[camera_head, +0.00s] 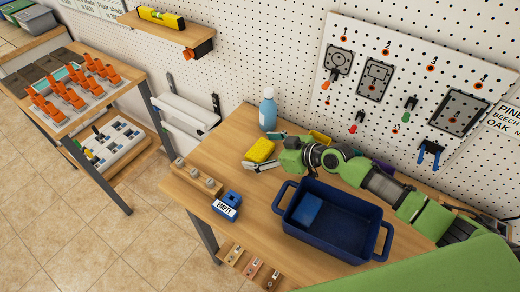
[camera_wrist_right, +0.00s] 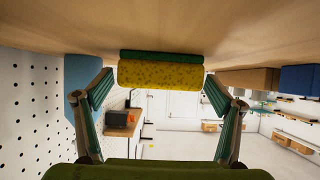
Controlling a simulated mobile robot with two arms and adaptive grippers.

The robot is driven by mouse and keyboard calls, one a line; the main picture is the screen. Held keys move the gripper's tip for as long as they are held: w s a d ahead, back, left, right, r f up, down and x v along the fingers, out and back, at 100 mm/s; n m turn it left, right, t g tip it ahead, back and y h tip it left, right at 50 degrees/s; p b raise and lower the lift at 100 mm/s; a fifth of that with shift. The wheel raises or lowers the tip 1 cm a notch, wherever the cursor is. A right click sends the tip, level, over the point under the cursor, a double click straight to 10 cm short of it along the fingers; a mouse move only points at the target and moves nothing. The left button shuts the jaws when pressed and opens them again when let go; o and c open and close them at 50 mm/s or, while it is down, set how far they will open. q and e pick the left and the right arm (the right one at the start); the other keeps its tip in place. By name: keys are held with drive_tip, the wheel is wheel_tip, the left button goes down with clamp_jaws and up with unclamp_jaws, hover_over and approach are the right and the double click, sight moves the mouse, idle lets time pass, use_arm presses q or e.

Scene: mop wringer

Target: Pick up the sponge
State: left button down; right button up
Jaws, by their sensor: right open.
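The yellow sponge (camera_head: 259,150) is on the wooden workbench, left of the blue tub. In the right wrist view the sponge (camera_wrist_right: 160,74) shows a yellow layer and a green layer against the bench top. My right gripper (camera_head: 268,152) reaches in from the right, with its fingers spread on either side of the sponge. In the wrist view the open right gripper (camera_wrist_right: 159,86) has a fingertip near each end of the sponge, with no clear grip on it. Exact contact cannot be told. My left gripper is not in view.
A blue bottle (camera_head: 268,110) stands close behind the sponge. A dark blue tub (camera_head: 335,240) sits in front of my right arm. A blue block labelled EMPTY (camera_head: 227,205) and a wooden block (camera_head: 196,178) lie near the front-left edge. The pegboard wall (camera_head: 300,50) rises behind.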

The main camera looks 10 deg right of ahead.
drive_tip(key=shift+w+a, duration=0.1)
drive_tip(key=shift+w, duration=0.05)
drive_tip(key=c, duration=1)
drive_tip(key=shift+r, duration=0.25)
wheel_tip(320, 180, up, 2)
drive_tip(key=shift+r+b, duration=0.15)
drive_tip(key=shift+b, duration=0.55)
drive_tip(key=s+r, duration=0.3)
drive_tip(key=s, duration=0.1)
drive_tip(key=s+r+b, duration=0.1)
drive_tip(key=s+r, duration=0.2)
drive_tip(key=s, duration=0.2)
drive_tip(key=s+r+b, duration=0.1)
drive_tip(key=s+r, duration=0.3)
drive_tip(key=s, duration=0.1)
drive_tip(key=shift+s+d, duration=0.15)
drive_tip(key=shift+d, duration=0.25)
